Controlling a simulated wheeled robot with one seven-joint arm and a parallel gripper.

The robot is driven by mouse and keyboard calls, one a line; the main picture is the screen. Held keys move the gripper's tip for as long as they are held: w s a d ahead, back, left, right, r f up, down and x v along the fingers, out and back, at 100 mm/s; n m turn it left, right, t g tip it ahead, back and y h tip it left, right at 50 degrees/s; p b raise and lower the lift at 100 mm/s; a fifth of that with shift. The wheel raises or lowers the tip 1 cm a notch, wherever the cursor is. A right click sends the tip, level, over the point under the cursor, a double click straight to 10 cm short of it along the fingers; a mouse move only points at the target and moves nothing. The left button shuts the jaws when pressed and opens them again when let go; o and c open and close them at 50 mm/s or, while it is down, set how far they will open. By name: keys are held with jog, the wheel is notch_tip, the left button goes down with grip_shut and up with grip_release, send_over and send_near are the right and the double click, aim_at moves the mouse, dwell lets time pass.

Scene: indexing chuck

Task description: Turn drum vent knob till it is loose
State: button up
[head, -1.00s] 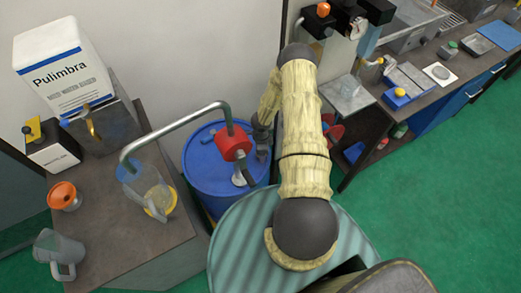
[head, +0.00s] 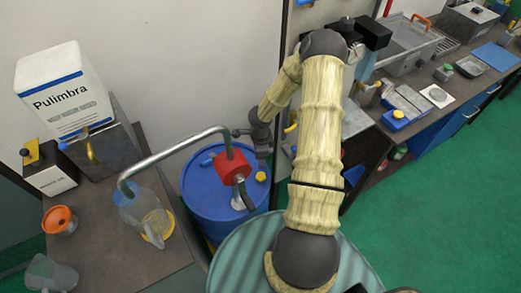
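The blue drum (head: 200,202) stands on the floor against the wall. A red pump (head: 232,167) with a bent grey pipe (head: 170,150) sits on its top. A small yellow knob (head: 261,176) shows on the right of the drum's lid; it looks like the vent knob. A small blue piece (head: 207,161) lies at the lid's back left. My gripper (head: 262,150) is dark and hangs just above and behind the yellow knob, apparently apart from it. Its fingertips are small and dark against the drum, so I cannot tell whether they are open.
The pipe reaches left over a clear jug (head: 148,212) on the brown bench (head: 100,250). The pump and its handle stand close left of the knob. A counter (head: 460,72) with trays runs along the right. The green floor (head: 440,200) at right is clear.

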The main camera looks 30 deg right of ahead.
notch_tip(320, 180, up, 3)
